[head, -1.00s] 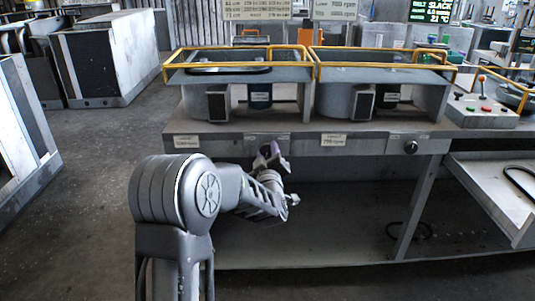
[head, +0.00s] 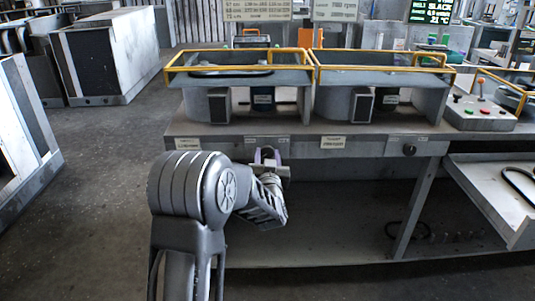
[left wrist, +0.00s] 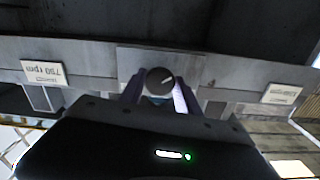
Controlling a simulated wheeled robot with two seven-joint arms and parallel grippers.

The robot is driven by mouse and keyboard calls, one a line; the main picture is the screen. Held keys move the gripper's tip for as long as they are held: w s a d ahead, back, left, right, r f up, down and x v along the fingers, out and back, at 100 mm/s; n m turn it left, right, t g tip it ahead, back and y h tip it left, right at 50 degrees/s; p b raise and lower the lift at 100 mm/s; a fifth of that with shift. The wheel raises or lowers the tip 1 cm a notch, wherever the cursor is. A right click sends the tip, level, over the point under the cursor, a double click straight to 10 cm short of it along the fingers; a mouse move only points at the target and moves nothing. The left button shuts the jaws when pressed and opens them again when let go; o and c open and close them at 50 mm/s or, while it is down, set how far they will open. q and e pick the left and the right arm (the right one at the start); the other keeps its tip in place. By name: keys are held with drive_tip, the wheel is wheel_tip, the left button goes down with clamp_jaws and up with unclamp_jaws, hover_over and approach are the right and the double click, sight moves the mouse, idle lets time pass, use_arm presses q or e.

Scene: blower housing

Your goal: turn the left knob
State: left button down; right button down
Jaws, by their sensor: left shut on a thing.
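My left gripper (head: 268,157) is at the front panel of the bench, over the spot of the left knob, which the gripper hides in the head view. In the left wrist view, the left knob (left wrist: 159,81) is dark and round with a pale pointer line, on a grey plate. The fingers of my left gripper (left wrist: 160,92) lie on either side of it, shut on it. The right knob (head: 409,150) is dark and sits apart on the same panel. My right gripper is in neither view.
The bench front (head: 300,146) bears white label plates (head: 333,142). Two blower housings with yellow rails (head: 385,67) stand on top. Under the bench is a mostly clear shelf (head: 330,230).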

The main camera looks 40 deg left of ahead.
use_arm(q)
drive_tip(key=shift+m, duration=0.7)
drive_tip(key=c, duration=0.9)
unclamp_jaws()
drive_tip(key=shift+s, duration=0.1)
drive_tip(key=v, duration=0.7)
drive_tip(key=shift+s+d+p, duration=0.25)
drive_tip(key=shift+p, duration=0.1)
